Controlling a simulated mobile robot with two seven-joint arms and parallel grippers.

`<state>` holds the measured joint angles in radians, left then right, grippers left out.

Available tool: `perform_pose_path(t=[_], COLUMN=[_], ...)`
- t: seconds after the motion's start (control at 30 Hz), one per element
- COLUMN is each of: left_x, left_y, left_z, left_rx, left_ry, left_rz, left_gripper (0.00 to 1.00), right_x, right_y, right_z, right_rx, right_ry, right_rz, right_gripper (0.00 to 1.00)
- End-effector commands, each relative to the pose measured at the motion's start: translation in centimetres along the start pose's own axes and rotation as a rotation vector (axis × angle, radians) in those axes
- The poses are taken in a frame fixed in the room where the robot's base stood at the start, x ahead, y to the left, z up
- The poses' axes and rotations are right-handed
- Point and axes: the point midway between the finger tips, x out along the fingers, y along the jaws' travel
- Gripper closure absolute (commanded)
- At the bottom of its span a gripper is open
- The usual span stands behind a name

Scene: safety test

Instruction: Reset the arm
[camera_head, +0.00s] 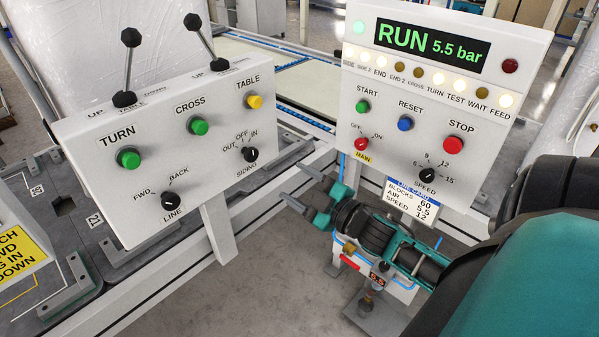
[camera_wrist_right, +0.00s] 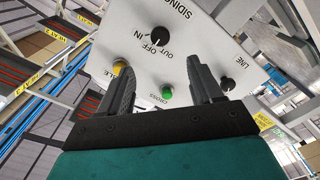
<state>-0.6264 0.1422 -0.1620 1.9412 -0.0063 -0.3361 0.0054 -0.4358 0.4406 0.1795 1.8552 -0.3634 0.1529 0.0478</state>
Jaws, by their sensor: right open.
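My right arm (camera_head: 500,265), teal and black, comes in from the lower right. Its gripper (camera_head: 291,182) is open and empty, in the gap between two white control panels, below their faces. In the right wrist view its two black fingers (camera_wrist_right: 157,65) are spread, with the left panel's face beyond them; they appear apart from it. The right panel (camera_head: 370,85) shows RUN 5.5 bar in green and has a blue RESET button (camera_head: 405,123) between the green START button (camera_head: 362,106) and red STOP button (camera_head: 453,145). My left gripper is not in view.
The left panel (camera_head: 150,195) carries two upright levers (camera_head: 128,65), green and yellow buttons and black knobs. A card (camera_head: 411,200) hangs under the right panel. A small gauge stand (camera_head: 378,280) shows below my right forearm. Grey floor (camera_head: 260,280) is open between.

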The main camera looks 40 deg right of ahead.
Motion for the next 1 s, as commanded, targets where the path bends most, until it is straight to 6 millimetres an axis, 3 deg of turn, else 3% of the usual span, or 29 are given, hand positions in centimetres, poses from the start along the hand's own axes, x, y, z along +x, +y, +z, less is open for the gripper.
perform_pose_path(t=[0.27,0.37,0.47,0.57,0.7,0.8,0.9,1.0], left_x=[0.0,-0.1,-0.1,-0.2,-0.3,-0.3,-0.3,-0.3], left_y=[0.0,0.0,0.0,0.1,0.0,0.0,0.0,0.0], left_z=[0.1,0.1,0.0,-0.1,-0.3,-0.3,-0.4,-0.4], left_rx=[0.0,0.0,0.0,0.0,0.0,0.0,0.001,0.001], left_ry=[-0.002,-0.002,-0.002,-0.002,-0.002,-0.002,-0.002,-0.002], left_rz=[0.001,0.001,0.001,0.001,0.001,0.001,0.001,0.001], left_gripper=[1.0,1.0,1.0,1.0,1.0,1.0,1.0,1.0], right_x=[0.0,-0.2,-1.4,-3.4,-6.7,-8.6,-9.8,-10.2], right_y=[0.0,-1.0,-4.6,-10.2,-17.8,-21.6,-23.8,-24.5], right_z=[0.0,0.1,0.6,0.7,-0.5,-1.8,-2.7,-3.1], right_rx=[0.001,0.03,0.137,0.301,0.512,0.618,0.68,0.702], right_ry=[0.0,-0.019,-0.094,-0.214,-0.375,-0.457,-0.504,-0.521], right_rz=[0.0,-0.01,-0.048,-0.114,-0.227,-0.295,-0.338,-0.355], right_gripper=[0.35,0.35,0.35,0.35,0.35,0.35,0.35,0.35])
